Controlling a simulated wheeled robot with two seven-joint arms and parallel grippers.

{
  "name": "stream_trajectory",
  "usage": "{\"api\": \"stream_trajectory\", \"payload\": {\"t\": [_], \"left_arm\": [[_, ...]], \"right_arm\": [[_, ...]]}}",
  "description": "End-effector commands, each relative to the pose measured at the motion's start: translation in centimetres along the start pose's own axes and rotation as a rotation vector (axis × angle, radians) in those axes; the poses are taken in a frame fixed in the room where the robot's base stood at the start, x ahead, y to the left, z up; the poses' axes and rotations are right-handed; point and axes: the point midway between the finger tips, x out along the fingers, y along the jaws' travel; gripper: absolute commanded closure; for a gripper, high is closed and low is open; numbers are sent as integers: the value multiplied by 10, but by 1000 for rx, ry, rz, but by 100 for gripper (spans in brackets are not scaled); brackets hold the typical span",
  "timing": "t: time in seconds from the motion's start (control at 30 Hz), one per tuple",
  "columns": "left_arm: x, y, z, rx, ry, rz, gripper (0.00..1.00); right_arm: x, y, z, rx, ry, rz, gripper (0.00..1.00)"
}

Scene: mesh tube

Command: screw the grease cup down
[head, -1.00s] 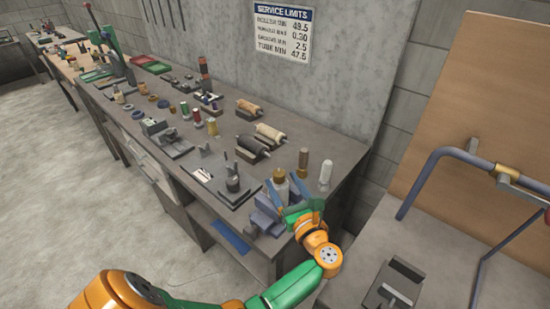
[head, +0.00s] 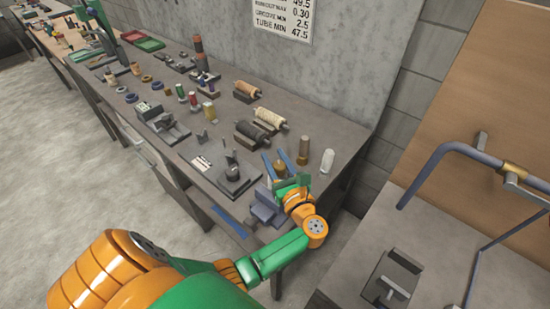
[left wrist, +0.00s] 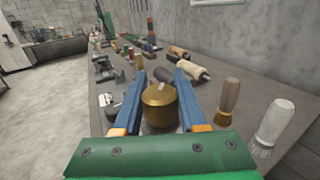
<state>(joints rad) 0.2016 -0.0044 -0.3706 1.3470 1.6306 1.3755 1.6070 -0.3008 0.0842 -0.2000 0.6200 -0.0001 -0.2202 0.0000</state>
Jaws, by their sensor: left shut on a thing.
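The grease cup is a round brass-coloured cup (left wrist: 160,104) in the left wrist view, with a domed top. In the head view the brass cup (head: 279,168) stands upright near the bench's front right end, above a blue-grey vise-like block (head: 266,207). My left gripper (head: 276,158) has one blue finger on each side of the cup and is shut on it. Its two fingers (left wrist: 160,72) also show in the left wrist view, reaching past the cup. What lies under the cup is hidden by the gripper and wrist. My right gripper is not in view.
A brown-handled brush (left wrist: 228,100) and a white brush (left wrist: 274,122) stand close to the right of the gripper. Rollers (head: 268,118) and a small black stand (head: 233,175) lie farther along the bench. A bent blue tube (head: 440,160) is at the right.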

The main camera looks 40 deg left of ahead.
Motion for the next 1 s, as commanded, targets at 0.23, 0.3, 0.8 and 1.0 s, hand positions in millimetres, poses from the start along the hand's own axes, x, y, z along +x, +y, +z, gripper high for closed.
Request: {"api": "stream_trajectory", "payload": {"t": [0.23,0.3,0.8,1.0], "left_arm": [[0,0,-3,3,5,-30,100],[0,0,-3,3,5,-58,100],[-3,-13,-2,5,5,-475,100],[-7,-18,-3,6,4,-666,100]], "right_arm": [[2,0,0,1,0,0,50],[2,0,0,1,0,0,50],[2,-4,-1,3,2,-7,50],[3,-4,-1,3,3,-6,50]]}}
